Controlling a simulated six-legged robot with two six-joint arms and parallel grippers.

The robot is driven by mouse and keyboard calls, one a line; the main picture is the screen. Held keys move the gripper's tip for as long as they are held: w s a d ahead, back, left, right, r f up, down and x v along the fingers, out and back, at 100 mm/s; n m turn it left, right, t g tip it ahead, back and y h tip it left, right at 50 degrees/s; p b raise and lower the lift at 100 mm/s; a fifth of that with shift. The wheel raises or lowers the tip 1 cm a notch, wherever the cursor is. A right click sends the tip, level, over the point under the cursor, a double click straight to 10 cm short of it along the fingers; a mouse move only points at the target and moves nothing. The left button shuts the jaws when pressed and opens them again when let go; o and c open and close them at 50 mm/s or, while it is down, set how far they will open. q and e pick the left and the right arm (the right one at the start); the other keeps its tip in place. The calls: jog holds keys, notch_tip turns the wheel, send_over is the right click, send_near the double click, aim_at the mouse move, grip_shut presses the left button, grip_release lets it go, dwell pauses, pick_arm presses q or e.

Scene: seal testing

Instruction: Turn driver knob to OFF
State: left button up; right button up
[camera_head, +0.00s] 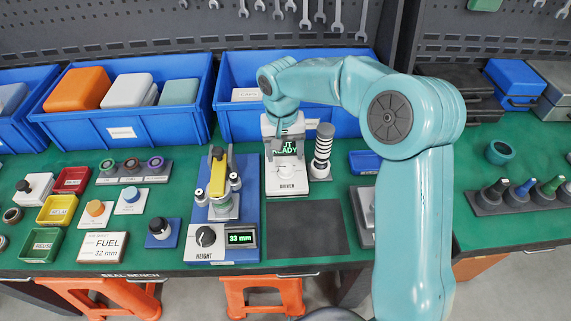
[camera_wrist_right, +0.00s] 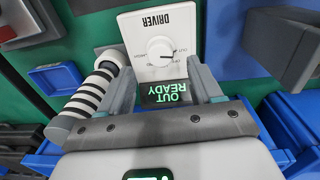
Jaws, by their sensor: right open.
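The driver (camera_head: 288,188) is a white unit on the green bench with a green-lit display reading "OUT READY". Its round white knob (camera_wrist_right: 159,50) shows in the right wrist view, where the unit appears upside down. The knob's dark pointer faces right in that view, toward small labels too fine to read surely. My right gripper (camera_head: 284,135) is over the driver in the head view and hides part of it. In the wrist view the right gripper (camera_wrist_right: 158,72) is open, its fingers apart on either side of the display, near the knob. Contact is unclear. My left gripper is not in view.
A black-and-white striped cylinder (camera_head: 322,150) stands close beside the driver. The height unit (camera_head: 222,245), reading 33 mm, is to its left. Blue bins (camera_head: 130,128) stand behind. A dark mat (camera_head: 306,230) in front is empty.

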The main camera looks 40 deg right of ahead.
aim_at(286, 168)
notch_tip(286, 168, down, 5)
jog(key=shift+d+f, duration=0.15)
jog(key=shift+s, duration=0.1)
jog(key=shift+f, duration=0.1)
jog(key=c, duration=1.1)
jog(key=shift+o, duration=0.2)
